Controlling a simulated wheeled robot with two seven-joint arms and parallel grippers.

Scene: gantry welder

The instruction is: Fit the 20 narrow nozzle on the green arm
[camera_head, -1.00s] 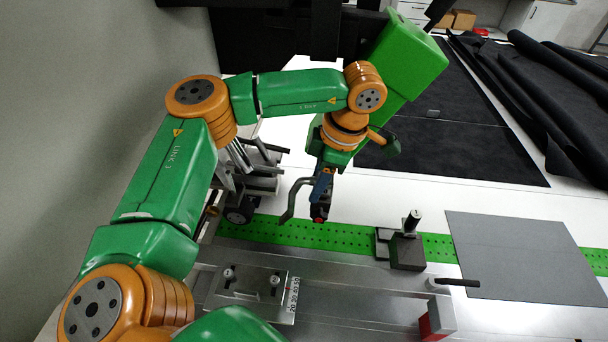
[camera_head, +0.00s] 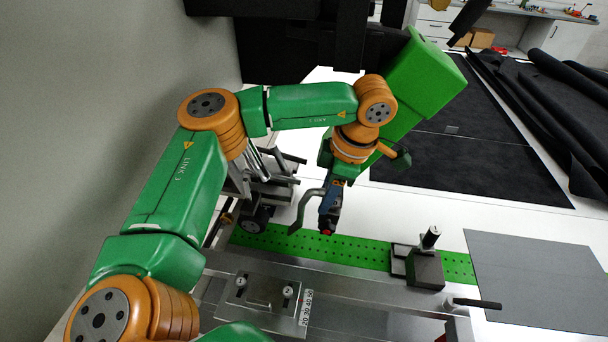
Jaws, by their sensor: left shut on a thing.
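My left arm comes in from the left. Its gripper (camera_head: 328,222) is shut and points down over the table, with a dark blue and black body and a red tip. A grey bent tube, which looks like the nozzle (camera_head: 305,210), sticks out from it to the left and ends in a downturned mouth. Its far end is hidden at the gripper, and no size mark on it can be read. The bright green arm (camera_head: 428,78) slants down behind my wrist; its lower end is partly hidden by my arm. My right gripper is out of view.
A perforated green strip (camera_head: 350,251) runs along the table with a dark block and post (camera_head: 424,268) on it. A metal plate marked 20 to 50 (camera_head: 263,301) lies in front. A grey sheet (camera_head: 530,280) is at right, a wheeled carriage (camera_head: 256,220) left of the nozzle.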

